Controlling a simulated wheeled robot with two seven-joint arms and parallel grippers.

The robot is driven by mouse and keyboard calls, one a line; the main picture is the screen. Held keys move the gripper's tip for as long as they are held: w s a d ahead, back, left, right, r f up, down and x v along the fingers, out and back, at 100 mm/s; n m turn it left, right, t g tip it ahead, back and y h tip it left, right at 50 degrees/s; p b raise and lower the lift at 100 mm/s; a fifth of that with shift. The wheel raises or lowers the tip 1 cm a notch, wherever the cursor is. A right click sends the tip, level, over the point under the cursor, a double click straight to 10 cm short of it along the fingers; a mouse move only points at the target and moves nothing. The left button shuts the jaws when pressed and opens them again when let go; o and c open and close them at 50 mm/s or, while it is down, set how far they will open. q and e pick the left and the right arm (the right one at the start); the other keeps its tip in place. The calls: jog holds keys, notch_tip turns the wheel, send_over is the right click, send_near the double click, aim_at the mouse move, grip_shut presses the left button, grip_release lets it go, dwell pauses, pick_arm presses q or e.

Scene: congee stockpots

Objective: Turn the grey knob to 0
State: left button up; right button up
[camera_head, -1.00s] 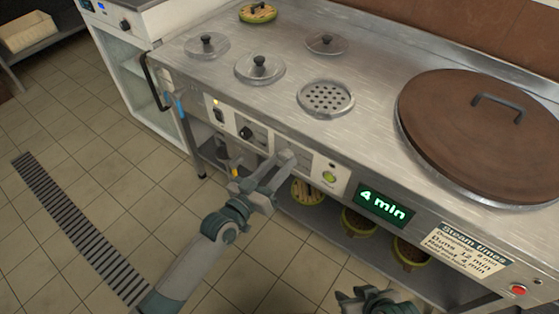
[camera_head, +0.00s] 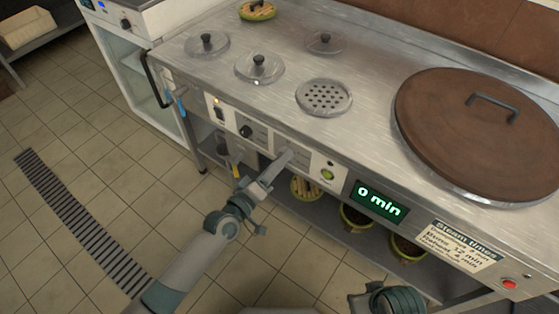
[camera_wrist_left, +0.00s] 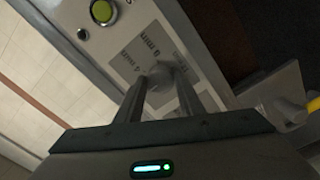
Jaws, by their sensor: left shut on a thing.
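The grey knob (camera_wrist_left: 162,72) is on the front panel of the steel counter, and in the left wrist view it sits between my left gripper's fingers. My left gripper (camera_head: 281,163) is shut on the knob in the head view. The green display (camera_head: 379,199) to the right of it reads "0 min". The printed scale around the knob is partly hidden by the fingers. My right gripper (camera_head: 388,299) is at the bottom edge of the head view, clear of the counter; whether its jaws are open is not clear.
A black knob (camera_head: 246,131) is left of the grey one, and a green button (camera_head: 327,175) is right of it. A red button (camera_head: 509,284) is at the far right. Steamer baskets (camera_head: 305,188) stand on the shelf below. The floor in front is free.

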dwell(0.4)
pick_arm(q)
jog(key=o, duration=1.1)
jog(key=shift+c, duration=0.2)
pick_arm(e)
jog(key=shift+w, duration=0.1)
pick_arm(q)
jog(key=shift+a, duration=0.1)
jog(key=v, duration=1.7)
pick_arm(e)
jog(key=shift+w+a+t, duration=0.25)
jog(key=shift+a+t, duration=0.05)
jog(key=shift+a, duration=0.15)
pick_arm(q)
jog(key=shift+a, duration=0.1)
pick_arm(e)
jog(key=shift+d+f, duration=0.15)
jog(key=shift+d, duration=0.05)
